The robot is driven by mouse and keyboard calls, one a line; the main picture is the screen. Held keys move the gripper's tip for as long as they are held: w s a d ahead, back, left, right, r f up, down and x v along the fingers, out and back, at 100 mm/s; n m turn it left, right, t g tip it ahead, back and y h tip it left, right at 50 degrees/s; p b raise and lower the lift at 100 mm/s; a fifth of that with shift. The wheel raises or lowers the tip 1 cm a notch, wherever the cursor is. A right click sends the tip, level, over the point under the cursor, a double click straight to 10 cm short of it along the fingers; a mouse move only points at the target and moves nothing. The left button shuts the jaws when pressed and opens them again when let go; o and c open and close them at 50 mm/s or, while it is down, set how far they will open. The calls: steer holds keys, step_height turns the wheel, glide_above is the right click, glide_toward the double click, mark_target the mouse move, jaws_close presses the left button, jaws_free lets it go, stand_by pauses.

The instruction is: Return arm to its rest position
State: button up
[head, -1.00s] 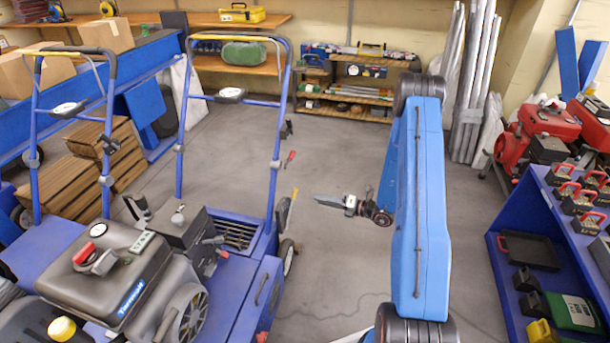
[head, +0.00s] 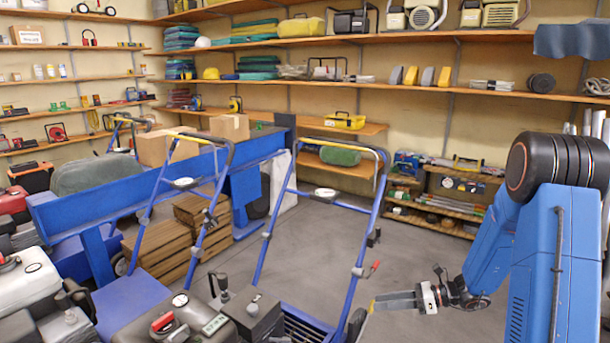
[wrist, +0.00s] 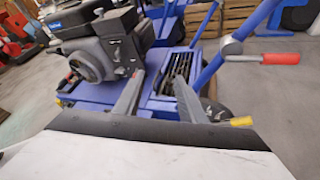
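My gripper (head: 385,301) is held out on my blue arm (head: 555,250) at the right of the head view, pointing left. In the wrist view its two grey fingers (wrist: 157,80) are apart with nothing between them. Beyond them is a blue aerator with a dark engine (wrist: 105,45) and a slatted grille (wrist: 178,66). The aerator's blue handle frame (head: 270,235) rises left of my gripper in the head view. A red lever (wrist: 280,58) on the frame shows at the right of the wrist view.
A yellow-tipped lever (wrist: 240,121) shows close to the right finger in the wrist view. Wooden crates (head: 160,245) stand behind the aerators. Loaded shelves (head: 350,85) line the walls. Grey floor (head: 335,240) is clear between the handle frame and the back shelves.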

steer(key=s+a+r+n+g+h, duration=0.2)
steer(key=s+r+n+h, duration=0.1)
steer(key=s+r+n, duration=0.5)
steer(key=s+a+r+n+g+h, duration=0.25)
steer(key=s+r+n, duration=0.2)
steer(key=s, duration=0.55)
steer(key=s+d+r+n+t+h, duration=0.3)
steer(key=s+d+r+n+h, duration=0.1)
steer(key=s+n, duration=0.2)
steer(key=s+d+r+n+t+h, duration=0.3)
steer(key=s+d+n+h, duration=0.1)
steer(key=s, duration=0.4)
steer(key=shift+s+d+r+n, duration=0.35)
steer(key=shift+s+d+n, duration=0.1)
steer(key=shift+n, duration=0.8)
steer(key=shift+c, duration=0.7)
steer(key=shift+a, duration=0.15)
